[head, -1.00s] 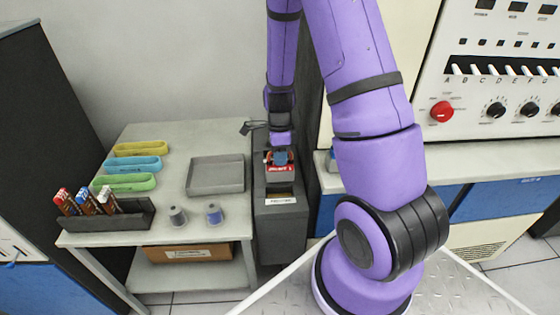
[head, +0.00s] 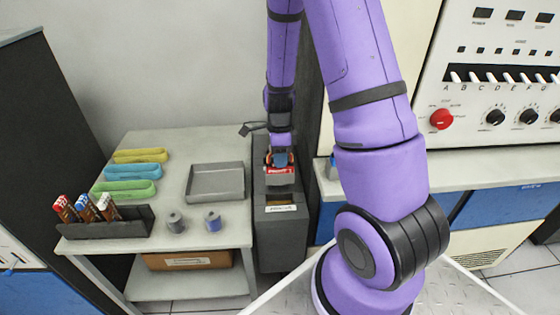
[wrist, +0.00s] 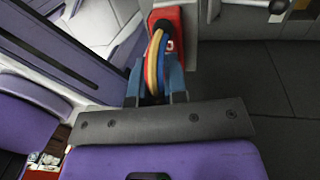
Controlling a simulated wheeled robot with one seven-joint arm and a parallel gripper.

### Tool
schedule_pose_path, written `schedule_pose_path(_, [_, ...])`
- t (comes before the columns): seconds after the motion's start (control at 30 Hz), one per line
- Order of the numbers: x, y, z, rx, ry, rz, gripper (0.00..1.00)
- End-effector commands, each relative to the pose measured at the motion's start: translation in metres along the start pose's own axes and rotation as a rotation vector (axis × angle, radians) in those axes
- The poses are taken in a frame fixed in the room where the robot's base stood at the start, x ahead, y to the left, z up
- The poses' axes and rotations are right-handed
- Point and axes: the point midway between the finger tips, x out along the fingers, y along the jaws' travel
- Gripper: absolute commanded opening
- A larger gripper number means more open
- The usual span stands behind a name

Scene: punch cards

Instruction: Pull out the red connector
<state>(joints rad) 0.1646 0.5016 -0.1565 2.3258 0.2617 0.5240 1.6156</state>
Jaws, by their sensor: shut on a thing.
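The red connector (head: 280,171) sits at the top of the narrow dark grey cabinet between the table and the console. In the wrist view it is the red block (wrist: 168,17) with yellow, orange and blue wires looping from it. My gripper (head: 280,156) reaches down over it from above. In the wrist view its two blue fingers (wrist: 156,85) are shut on the looped wires of the red connector. The connector's lower part is hidden, so I cannot tell whether it is seated or clear of the cabinet.
A grey tray (head: 216,183), coloured loops (head: 134,172), two small spools (head: 212,221) and a holder with several coloured sticks (head: 107,226) stand on the table left of the cabinet. A control console (head: 505,85) stands right. Wall rises behind.

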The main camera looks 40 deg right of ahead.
Motion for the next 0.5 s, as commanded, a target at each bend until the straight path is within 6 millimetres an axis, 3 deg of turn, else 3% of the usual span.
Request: schedule_pose_path(0.5, [-0.018,0.003,0.000,-0.001,0.000,-0.002,0.00])
